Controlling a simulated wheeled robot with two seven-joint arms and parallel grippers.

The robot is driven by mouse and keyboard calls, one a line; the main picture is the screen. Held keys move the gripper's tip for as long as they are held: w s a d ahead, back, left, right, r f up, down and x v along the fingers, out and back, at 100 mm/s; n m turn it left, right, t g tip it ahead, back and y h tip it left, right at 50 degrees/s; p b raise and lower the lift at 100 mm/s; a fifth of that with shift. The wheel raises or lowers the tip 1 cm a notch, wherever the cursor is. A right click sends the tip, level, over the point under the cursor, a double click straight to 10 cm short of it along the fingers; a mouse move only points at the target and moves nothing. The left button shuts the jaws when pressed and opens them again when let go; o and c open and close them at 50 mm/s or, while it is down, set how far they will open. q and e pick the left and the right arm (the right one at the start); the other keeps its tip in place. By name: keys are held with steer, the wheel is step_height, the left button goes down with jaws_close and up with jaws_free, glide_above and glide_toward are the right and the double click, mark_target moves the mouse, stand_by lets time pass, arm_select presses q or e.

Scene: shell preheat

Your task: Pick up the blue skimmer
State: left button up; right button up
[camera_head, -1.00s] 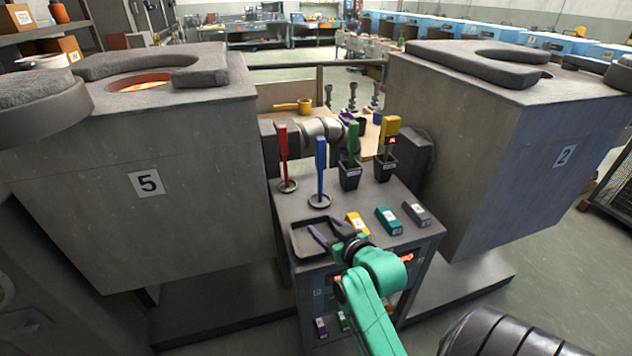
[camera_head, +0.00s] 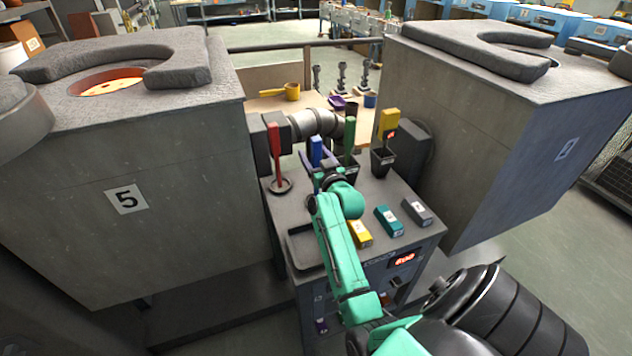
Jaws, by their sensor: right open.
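The blue skimmer (camera_head: 316,148) stands upright on the grey cart top between the two furnaces. Only the upper part of its handle shows; my gripper and arm hide its lower part and base. My right gripper (camera_head: 320,163) is open, with its purple fingers at the blue handle, one on each side as it appears. I cannot tell whether they touch it. My left gripper is out of view.
A red-handled skimmer (camera_head: 274,150) stands close on the left. A green-handled tool (camera_head: 349,135) and a yellow-handled tool (camera_head: 389,122) stand on the right, the yellow one in a dark cup. Yellow, teal (camera_head: 389,221) and grey blocks lie in front, beside a dark tray (camera_head: 297,250).

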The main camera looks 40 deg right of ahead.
steer(key=shift+w+d, duration=0.25)
steer(key=shift+w, duration=0.45)
steer(key=shift+s, duration=0.1)
jaws_close()
steer(key=shift+r, duration=0.15)
